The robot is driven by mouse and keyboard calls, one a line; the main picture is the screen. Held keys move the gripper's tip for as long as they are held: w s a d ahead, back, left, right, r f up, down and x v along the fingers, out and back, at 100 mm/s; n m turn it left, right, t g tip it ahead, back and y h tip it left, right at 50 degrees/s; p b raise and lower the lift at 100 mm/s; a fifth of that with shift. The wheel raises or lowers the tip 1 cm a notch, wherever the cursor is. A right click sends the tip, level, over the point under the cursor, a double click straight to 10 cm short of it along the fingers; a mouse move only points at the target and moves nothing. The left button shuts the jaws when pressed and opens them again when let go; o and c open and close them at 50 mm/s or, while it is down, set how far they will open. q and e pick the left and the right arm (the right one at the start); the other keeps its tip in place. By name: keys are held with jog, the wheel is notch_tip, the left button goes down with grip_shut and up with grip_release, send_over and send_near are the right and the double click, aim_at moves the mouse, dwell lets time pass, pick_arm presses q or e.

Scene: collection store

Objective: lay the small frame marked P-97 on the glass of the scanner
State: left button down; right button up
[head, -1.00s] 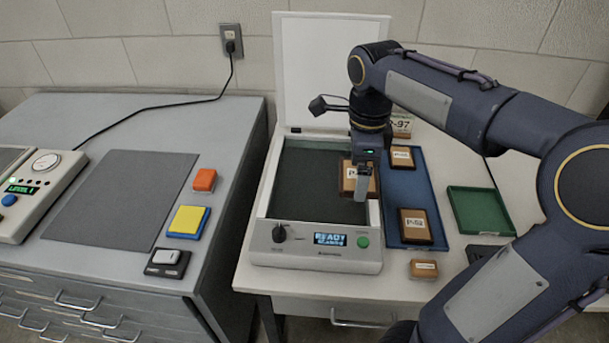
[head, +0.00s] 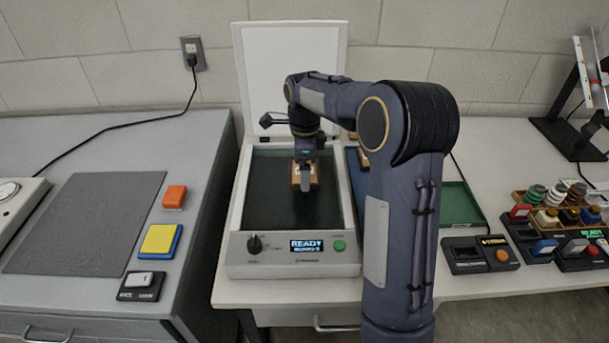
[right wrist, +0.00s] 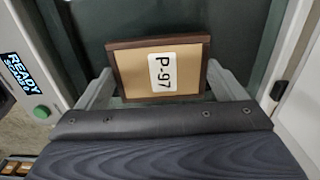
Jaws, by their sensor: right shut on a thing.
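The small frame marked P-97 (right wrist: 162,72) has a dark brown wooden border and a tan face with a white label. It also shows in the head view (head: 314,175), over the back half of the scanner's dark glass (head: 280,212). My right gripper (head: 305,186) is shut on it, with one finger at each side in the right wrist view (right wrist: 165,90). I cannot tell whether the frame touches the glass. The scanner (head: 240,262) has its white lid (head: 290,75) raised, and its display reads READY. My left gripper is not in view.
My right arm hides most of the blue tray (head: 354,178) right of the scanner. A green tray (head: 462,208) and several control boxes (head: 480,257) are further right. On the grey cabinet at left are a dark mat (head: 85,225) and yellow (head: 160,240) and orange blocks (head: 174,196).

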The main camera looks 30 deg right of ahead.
jog(key=shift+f, duration=1.55)
jog(key=o, duration=0.7)
jog(key=shift+f, duration=0.15)
jog(key=shift+o, duration=0.2)
